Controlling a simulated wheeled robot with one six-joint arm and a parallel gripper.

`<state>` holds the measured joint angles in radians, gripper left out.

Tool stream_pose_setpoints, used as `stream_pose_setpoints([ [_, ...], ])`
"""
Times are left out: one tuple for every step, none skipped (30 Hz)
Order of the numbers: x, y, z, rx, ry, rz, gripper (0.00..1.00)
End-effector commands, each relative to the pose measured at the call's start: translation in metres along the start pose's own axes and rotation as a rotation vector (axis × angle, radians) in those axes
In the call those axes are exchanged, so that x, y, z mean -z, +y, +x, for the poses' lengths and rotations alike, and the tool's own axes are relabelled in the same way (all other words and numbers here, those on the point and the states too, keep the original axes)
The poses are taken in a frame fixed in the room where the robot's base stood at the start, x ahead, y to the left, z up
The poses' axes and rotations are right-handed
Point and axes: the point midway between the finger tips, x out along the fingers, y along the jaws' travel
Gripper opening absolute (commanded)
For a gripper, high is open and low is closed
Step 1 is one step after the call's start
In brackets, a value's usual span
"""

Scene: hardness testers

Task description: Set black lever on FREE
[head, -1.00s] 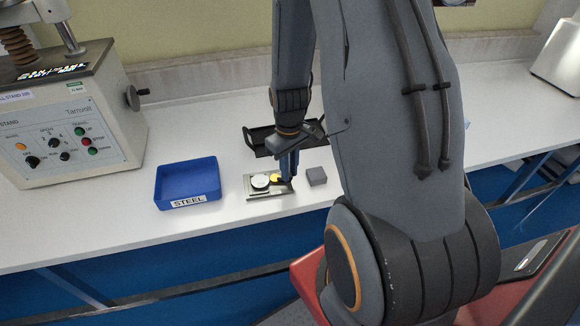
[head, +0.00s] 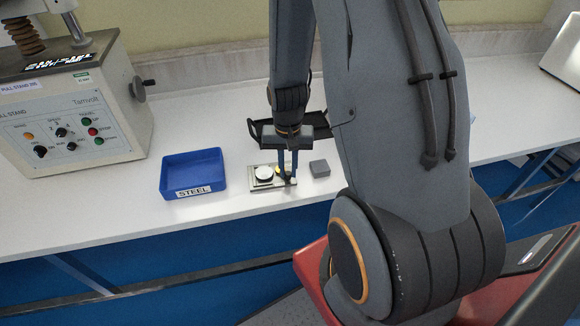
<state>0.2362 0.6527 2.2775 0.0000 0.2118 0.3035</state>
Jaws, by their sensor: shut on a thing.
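A small metal plate device (head: 255,186) lies on the bench near its front edge. It carries a white round disc (head: 264,174) and a small yellow part (head: 279,170). My gripper (head: 288,179) points down at the right end of this device, its blue-grey fingers shut on a small dark part there, which appears to be the black lever. The fingers and the small size hide most of the lever. I cannot read its setting or any FREE marking.
A blue bin labelled STEEL (head: 193,173) stands left of the device. A grey block (head: 320,168) sits close to its right. A black tray (head: 258,132) lies behind my gripper. A large Tamvolt pull stand (head: 70,120) stands at the left.

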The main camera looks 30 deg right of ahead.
Motion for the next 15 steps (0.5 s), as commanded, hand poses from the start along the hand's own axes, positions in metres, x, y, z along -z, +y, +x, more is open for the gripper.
stream_pose_setpoints([
  [0.0003, -0.0005, -0.0007, 0.000, 0.001, 0.011, 0.00],
  [0.0002, -0.0007, -0.0007, 0.000, 0.001, 0.017, 0.00],
  [0.0000, -0.0009, -0.0007, 0.000, 0.001, 0.023, 0.00],
  [0.0000, -0.0010, -0.0007, 0.000, 0.001, 0.026, 0.00],
  [-0.0001, -0.0011, -0.0007, 0.001, 0.001, 0.029, 0.00],
  [-0.0001, -0.0012, -0.0007, 0.001, 0.002, 0.032, 0.00],
  [-0.0002, -0.0012, -0.0007, 0.001, 0.001, 0.034, 0.00],
  [-0.0002, -0.0012, -0.0007, 0.001, 0.002, 0.035, 0.00],
  [-0.0002, -0.0012, -0.0007, 0.001, 0.002, 0.036, 0.00],
  [-0.0001, -0.0013, -0.0007, 0.001, 0.002, 0.036, 0.00],
  [-0.0001, -0.0013, -0.0007, 0.001, 0.002, 0.036, 0.00],
  [-0.0001, -0.0013, -0.0007, 0.001, 0.002, 0.036, 0.00],
  [-0.0001, -0.0013, -0.0007, 0.001, 0.002, 0.036, 0.00],
  [-0.0001, -0.0013, -0.0007, 0.001, 0.002, 0.036, 0.00],
  [-0.0001, -0.0013, -0.0007, 0.001, 0.002, 0.036, 0.00],
])
